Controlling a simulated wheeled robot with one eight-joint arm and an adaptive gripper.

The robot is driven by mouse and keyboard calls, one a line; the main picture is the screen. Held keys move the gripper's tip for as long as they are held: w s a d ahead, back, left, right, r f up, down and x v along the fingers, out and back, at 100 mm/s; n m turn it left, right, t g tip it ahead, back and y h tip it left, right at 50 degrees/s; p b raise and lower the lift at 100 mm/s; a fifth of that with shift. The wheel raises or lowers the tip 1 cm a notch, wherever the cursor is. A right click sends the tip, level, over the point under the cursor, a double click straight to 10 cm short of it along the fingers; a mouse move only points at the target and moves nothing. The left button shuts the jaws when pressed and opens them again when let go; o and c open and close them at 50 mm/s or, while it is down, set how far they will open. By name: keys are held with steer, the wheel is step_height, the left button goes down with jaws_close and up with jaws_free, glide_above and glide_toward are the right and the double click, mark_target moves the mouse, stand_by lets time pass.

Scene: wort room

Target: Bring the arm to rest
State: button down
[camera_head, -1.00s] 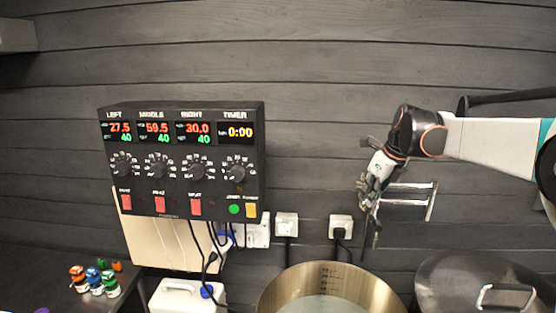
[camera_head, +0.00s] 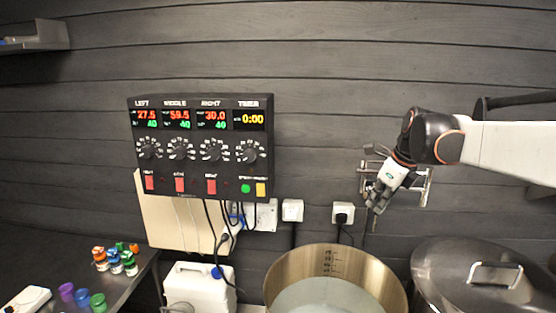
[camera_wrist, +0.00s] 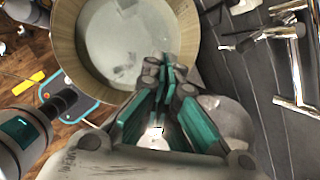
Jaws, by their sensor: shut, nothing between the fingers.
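My gripper (camera_head: 377,203) hangs at the right in the head view, above the open pot (camera_head: 338,262) and in front of the dark wall. In the wrist view my gripper (camera_wrist: 166,75) has its teal-padded fingers together at the tips, with nothing between them. The open pot (camera_wrist: 66,30) with pale liquid shows beyond the fingertips there. The arm reaches in from the right edge of the head view, bent downward at the wrist.
A control box (camera_head: 200,148) hangs on the wall at left. A lidded pot (camera_head: 450,275) stands right of the open one. A metal wall rack (camera_head: 425,187) is right behind my gripper. A white canister (camera_head: 198,290) and small bottles (camera_head: 113,262) are at lower left.

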steer(key=s+a+f+n+t+h+b, duration=0.1)
steer(key=s+a+f+n+b, duration=0.2)
steer(key=s+f+n+b, duration=0.6)
steer(key=s+a+f+n+t+h+b, duration=0.1)
steer(key=s+a+f+n+t+b, duration=0.1)
steer(key=s+f+n+b, duration=0.8)
steer(key=s+a+f+n, duration=0.1)
steer(key=s+f+n, duration=0.7)
steer(key=s, duration=0.4)
steer(key=shift+s+a+f, duration=0.3)
steer(key=shift+f, duration=0.05)
